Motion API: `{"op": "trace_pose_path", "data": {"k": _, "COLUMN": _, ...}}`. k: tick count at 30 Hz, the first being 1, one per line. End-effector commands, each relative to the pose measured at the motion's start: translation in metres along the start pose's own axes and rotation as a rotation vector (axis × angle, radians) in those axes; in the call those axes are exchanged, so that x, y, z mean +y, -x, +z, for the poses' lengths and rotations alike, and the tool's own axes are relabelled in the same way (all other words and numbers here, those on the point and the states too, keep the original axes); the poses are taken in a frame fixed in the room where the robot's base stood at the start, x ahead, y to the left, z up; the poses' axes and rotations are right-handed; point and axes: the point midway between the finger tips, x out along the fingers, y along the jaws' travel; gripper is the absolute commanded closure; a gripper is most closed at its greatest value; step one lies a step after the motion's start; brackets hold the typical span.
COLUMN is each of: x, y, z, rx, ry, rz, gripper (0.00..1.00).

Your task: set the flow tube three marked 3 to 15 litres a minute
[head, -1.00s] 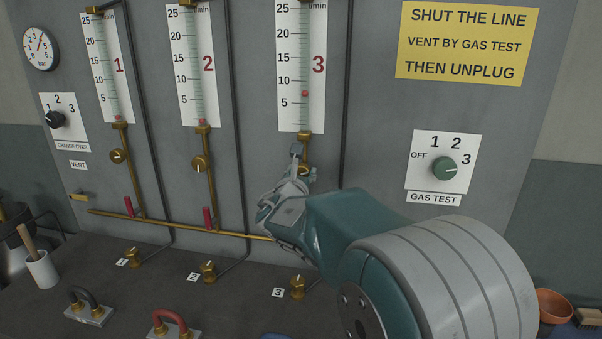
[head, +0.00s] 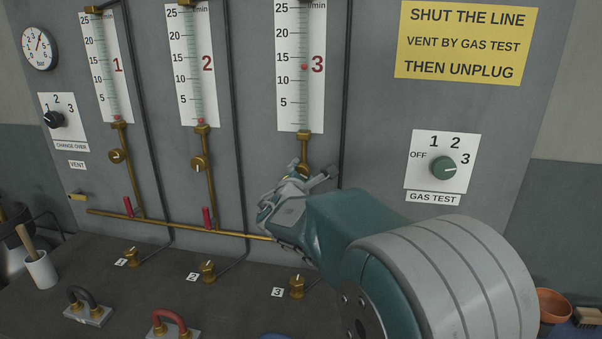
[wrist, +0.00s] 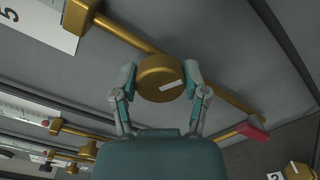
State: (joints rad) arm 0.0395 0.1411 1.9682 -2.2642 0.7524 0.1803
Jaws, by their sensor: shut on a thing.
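Flow tube three (head: 300,110) is the right-hand tube on the panel, marked with a red 3. Its red float (head: 304,67) stands between 10 and 15, a little above the middle of that gap. The round brass knob (wrist: 161,78) below this tube has a white line on its face, tilted in the wrist view. My gripper (wrist: 160,82) is shut on this knob, one finger at each side. In the head view my gripper (head: 304,178) hides most of the knob.
Tubes one (head: 107,80) and two (head: 194,80) stand to the left, their floats at the bottom. A brass pipe (head: 180,228) runs below the tubes. Valves and shackles stand on the bench.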

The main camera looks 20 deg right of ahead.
Motion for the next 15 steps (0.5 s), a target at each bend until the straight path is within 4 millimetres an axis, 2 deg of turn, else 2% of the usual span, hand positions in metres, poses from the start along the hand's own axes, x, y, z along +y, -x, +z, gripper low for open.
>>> {"op": "trace_pose_path", "data": {"k": 15, "x": -0.0008, "y": -0.0003, "z": -0.0016, "rx": 0.004, "ry": -0.114, "rz": -0.001, "gripper": 0.9}}
